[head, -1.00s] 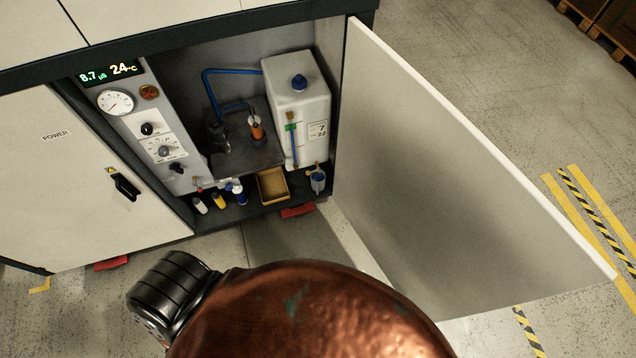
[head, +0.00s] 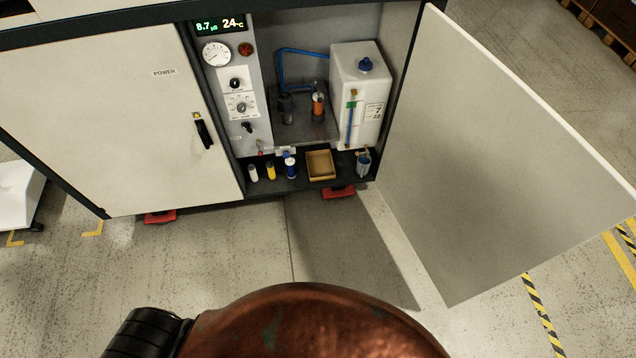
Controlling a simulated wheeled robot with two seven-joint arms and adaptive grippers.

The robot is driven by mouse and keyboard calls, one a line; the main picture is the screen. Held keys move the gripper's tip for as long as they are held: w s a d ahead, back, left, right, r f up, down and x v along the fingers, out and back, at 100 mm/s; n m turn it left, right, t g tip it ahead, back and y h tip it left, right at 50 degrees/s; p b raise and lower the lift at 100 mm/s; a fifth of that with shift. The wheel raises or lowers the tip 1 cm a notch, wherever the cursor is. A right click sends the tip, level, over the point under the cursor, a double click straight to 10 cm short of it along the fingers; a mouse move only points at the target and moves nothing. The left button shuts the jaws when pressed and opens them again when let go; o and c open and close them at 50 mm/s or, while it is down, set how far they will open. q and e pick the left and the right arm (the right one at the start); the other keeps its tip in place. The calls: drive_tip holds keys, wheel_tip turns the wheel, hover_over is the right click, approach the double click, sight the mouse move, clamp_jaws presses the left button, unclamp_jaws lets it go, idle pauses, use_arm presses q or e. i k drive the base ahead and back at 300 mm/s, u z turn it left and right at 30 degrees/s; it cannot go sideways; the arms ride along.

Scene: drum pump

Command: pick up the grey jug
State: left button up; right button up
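A small grey-blue vessel, which looks like the grey jug (head: 363,165), stands upright at the right end of the cabinet's bottom shelf. It is below the tap of the white tank (head: 357,95); its handle is too small to make out. Neither of my grippers is in view.
The cabinet door (head: 515,160) stands wide open on the right of the jug. A yellow tray (head: 319,165) and small white, yellow and blue bottles (head: 271,171) stand left of it. Red feet (head: 338,192) show below. The floor in front (head: 250,250) is clear.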

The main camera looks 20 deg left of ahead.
sight(363, 168)
drive_tip(key=z, duration=0.6)
drive_tip(key=k, duration=0.2)
drive_tip(key=u, duration=1.95)
drive_tip(key=i, duration=1.6)
drive_tip(key=z, duration=0.8)
drive_tip(key=i, duration=0.5)
drive_tip(key=z, duration=0.4)
